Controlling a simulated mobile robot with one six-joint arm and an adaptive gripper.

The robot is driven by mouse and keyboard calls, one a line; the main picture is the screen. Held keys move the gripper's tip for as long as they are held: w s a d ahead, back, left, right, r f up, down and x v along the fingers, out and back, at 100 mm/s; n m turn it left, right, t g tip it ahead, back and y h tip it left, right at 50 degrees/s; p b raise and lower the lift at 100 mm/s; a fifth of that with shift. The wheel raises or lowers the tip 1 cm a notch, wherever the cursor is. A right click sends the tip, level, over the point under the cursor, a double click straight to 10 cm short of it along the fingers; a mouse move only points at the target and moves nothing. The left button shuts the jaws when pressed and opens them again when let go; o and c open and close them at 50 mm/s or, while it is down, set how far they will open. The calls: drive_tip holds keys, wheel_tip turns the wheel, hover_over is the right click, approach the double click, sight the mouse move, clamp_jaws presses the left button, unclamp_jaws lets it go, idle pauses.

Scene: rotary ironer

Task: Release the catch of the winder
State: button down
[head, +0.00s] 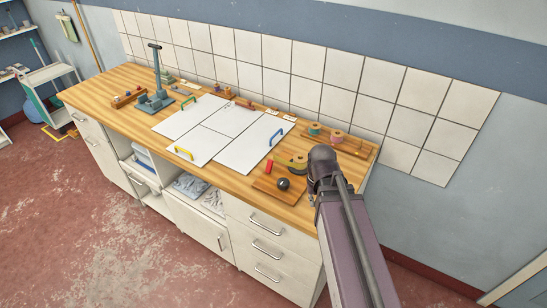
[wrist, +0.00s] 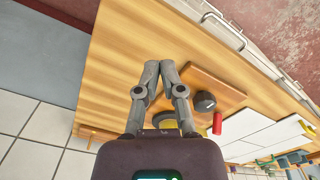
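A wooden board (head: 267,188) with a dark round knob (head: 283,184) lies near the front right of the bench; it may belong to the winder, but I cannot tell for sure. In the wrist view the board (wrist: 222,87) and knob (wrist: 205,102) are right of my gripper (wrist: 159,66). A yellow and dark part (head: 298,163) stands behind the board, partly hidden by my fingers in the wrist view. A red piece (head: 269,167) is beside it. No catch can be made out clearly. My gripper's fingertips are together, with nothing visible between them, apart from the board.
White panels (head: 240,153) with coloured handles cover the bench middle. A teal stand (head: 157,98) is at the left. Spools (head: 336,137) sit on a wooden rack at the back right. The tiled wall (head: 345,108) bounds the back.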

sight(269, 166)
drive_tip(key=w+a+r+m, duration=0.1)
drive_tip(key=w+a+m, duration=0.1)
drive_tip(key=w, duration=0.8)
drive_tip(key=w+a+m+p, duration=0.1)
drive_tip(key=w+a+m, duration=0.1)
drive_tip(key=w, duration=0.9)
drive_tip(key=w+a+r+m+p, duration=0.1)
drive_tip(key=w+a, duration=0.3)
drive_tip(key=w, duration=0.6)
drive_tip(key=shift+w+r+m+g+y, duration=0.3)
drive_tip(key=shift+w+r+m+g, duration=0.1)
drive_tip(key=shift+m, duration=0.5)
drive_tip(key=shift+a+f, duration=0.1)
drive_tip(key=shift+f, duration=0.05)
drive_tip(key=f+b, duration=0.9)
drive_tip(key=f, duration=0.1)
drive_tip(key=shift+s+a+b, duration=0.25)
drive_tip(key=shift+s+b, duration=0.1)
drive_tip(key=shift+s+a+r+p, duration=0.25)
drive_tip(key=shift+s+r+p, duration=0.1)
drive_tip(key=shift+s+p, duration=0.05)
drive_tip(key=shift+s+a+r+p, duration=0.3)
drive_tip(key=shift+s+a, duration=0.1)
drive_tip(key=shift+s, duration=0.15)
drive_tip(key=shift+s+a+r+p, duration=0.3)
drive_tip(key=shift+s+a, duration=0.1)
drive_tip(key=shift+s, duration=0.15)
drive_tip(key=shift+d, duration=0.2)
drive_tip(key=shift+s+a, duration=0.1)
